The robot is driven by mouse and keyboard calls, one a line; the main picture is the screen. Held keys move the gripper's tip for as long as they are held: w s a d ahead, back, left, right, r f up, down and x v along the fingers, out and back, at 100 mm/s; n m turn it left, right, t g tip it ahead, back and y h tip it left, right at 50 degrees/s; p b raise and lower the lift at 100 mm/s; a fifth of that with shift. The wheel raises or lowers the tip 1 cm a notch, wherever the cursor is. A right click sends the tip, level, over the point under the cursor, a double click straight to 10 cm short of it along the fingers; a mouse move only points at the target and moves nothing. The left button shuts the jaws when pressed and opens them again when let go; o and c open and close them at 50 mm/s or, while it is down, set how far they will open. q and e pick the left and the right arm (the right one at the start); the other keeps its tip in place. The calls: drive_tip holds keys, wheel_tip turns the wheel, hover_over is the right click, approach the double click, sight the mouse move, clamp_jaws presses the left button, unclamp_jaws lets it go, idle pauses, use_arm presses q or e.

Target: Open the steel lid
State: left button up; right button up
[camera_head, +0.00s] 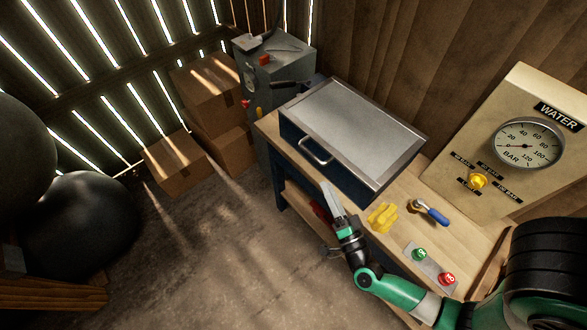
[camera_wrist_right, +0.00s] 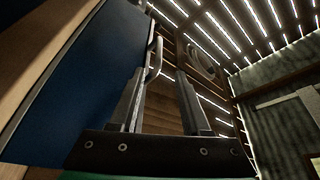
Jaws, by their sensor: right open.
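The steel lid (camera_head: 355,122) is a flat grey panel with a lighter metal rim, lying closed on top of a dark blue box on the workbench. A metal handle (camera_head: 314,152) sticks out at the box's front. It also shows in the right wrist view (camera_wrist_right: 155,58), just beyond and beside the left-hand finger. My right gripper (camera_head: 330,196) is open in front of the box, below the handle; its two fingers also show in the right wrist view (camera_wrist_right: 158,95). Whether a finger touches the handle I cannot tell. My left gripper is not in view.
A water gauge panel (camera_head: 530,143) stands behind. Cardboard boxes (camera_head: 175,163) and a grey machine (camera_head: 272,75) are at left.

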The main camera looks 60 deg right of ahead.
sight(312, 154)
drive_tip(key=x, duration=1.1)
drive_tip(key=shift+w+d+b, duration=0.25)
drive_tip(key=shift+b, duration=0.1)
clamp_jaws()
idle(1.0)
